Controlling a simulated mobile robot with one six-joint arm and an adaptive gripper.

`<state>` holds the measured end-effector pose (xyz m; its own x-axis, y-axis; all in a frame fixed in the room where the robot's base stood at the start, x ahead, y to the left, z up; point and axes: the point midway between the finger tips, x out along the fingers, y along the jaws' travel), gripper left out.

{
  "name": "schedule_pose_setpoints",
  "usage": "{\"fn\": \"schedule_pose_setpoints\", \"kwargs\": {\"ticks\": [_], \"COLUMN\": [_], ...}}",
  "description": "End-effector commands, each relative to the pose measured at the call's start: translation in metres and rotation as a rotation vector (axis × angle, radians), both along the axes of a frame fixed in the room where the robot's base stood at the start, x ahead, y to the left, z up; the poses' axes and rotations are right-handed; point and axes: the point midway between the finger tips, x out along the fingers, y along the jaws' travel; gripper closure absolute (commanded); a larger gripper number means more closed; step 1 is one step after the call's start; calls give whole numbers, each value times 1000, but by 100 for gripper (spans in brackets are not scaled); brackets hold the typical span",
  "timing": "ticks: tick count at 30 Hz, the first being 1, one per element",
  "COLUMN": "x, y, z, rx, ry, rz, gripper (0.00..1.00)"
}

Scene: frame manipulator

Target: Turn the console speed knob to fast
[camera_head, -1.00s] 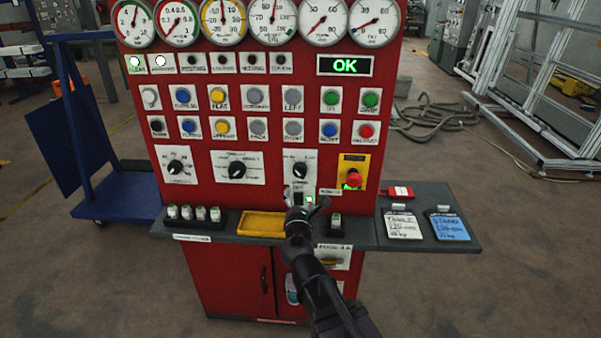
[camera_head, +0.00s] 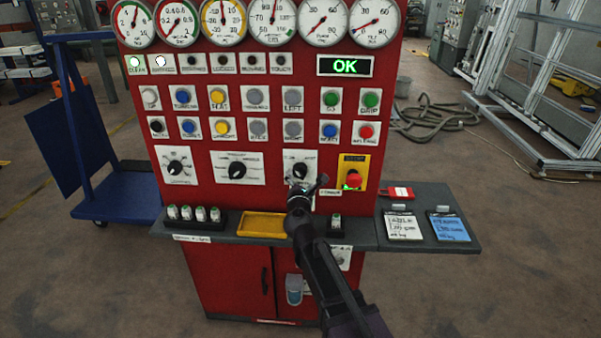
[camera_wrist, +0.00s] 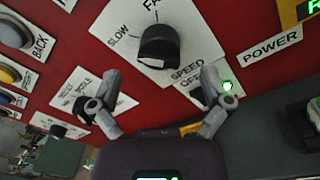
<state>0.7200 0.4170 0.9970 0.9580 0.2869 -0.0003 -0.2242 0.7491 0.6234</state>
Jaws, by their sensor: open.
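The speed knob (camera_wrist: 159,47) is a black round knob on a white plate in the wrist view, with "SLOW" at its left, "FA..." at the top edge and "SPEED" below. It also shows in the head view (camera_head: 300,170), third in the row of knobs on the red console (camera_head: 205,195). My gripper (camera_wrist: 157,92) is open and empty. Its fingers are apart, below the knob in the wrist view and not around it. The knob's pointer direction is hard to tell.
A red emergency button (camera_head: 354,179) on a yellow plate is right of the knob. Below is a grey shelf (camera_head: 385,235) with a yellow tray (camera_head: 262,225) and small labelled items. A "POWER" label (camera_wrist: 271,45) and green light (camera_wrist: 227,86) are near my right finger.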

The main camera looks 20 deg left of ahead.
Motion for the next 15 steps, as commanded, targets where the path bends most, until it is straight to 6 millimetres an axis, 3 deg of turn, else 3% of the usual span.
{"fn": "schedule_pose_setpoints", "kwargs": {"ticks": [6, 15], "x": [30, 44], "y": [9, 13], "z": [0, 0], "rx": [0, 0], "ry": [0, 0], "rz": [0, 0], "gripper": [2, 2]}}
